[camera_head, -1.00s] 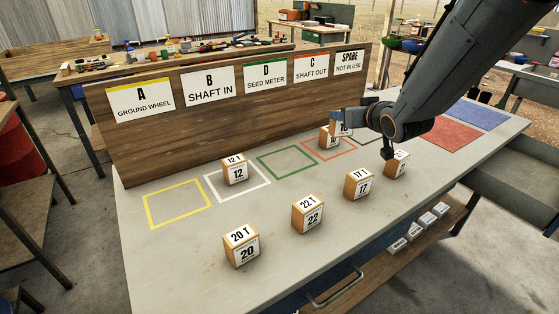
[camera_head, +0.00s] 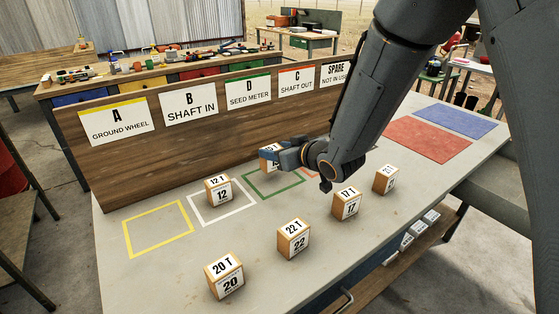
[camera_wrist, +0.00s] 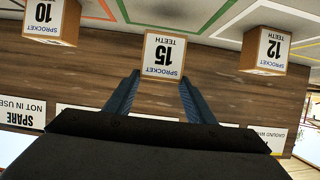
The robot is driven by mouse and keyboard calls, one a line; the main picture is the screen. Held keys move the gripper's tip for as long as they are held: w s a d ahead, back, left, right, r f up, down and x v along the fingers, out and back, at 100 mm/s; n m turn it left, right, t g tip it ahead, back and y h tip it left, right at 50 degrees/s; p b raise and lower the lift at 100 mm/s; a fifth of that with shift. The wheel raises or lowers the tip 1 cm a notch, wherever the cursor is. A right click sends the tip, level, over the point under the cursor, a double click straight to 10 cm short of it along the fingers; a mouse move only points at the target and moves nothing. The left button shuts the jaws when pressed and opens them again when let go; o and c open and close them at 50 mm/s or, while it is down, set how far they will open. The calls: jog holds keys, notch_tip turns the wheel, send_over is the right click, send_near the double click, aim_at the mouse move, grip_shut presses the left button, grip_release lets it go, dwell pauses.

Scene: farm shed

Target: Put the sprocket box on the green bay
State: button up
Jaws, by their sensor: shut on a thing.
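The 15-teeth sprocket box (camera_head: 269,160) is a cardboard-coloured block with white labels. It sits between the fingers of my gripper (camera_head: 284,155), which is shut on it. In the wrist view the 15-teeth box (camera_wrist: 163,55) shows between the two dark fingers. The green bay (camera_head: 287,192) is an outlined square on the bench, in front of the seed meter sign "D" (camera_head: 248,91). The held box is at the far part of this bay; I cannot tell whether it touches the bench. My arm hides part of the box.
The 12-tooth box (camera_head: 219,191) stands in the white bay, left of the green one. A 10-teeth box (camera_wrist: 50,20) shows in the wrist view. Boxes 22 (camera_head: 293,239), 20 (camera_head: 224,276) and 17 (camera_head: 346,203) line the front. The yellow bay (camera_head: 158,251) is empty. The sign board (camera_head: 190,140) rises behind.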

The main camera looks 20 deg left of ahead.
jog(key=shift+f, duration=1.75)
jog(key=shift+f, duration=0.15)
jog(key=o, duration=1.1)
jog(key=shift+d+r, duration=0.1)
jog(key=shift+r, duration=0.1)
jog(key=b+v, duration=0.1)
jog(key=v, duration=1.1)
jog(key=shift+f, duration=0.1)
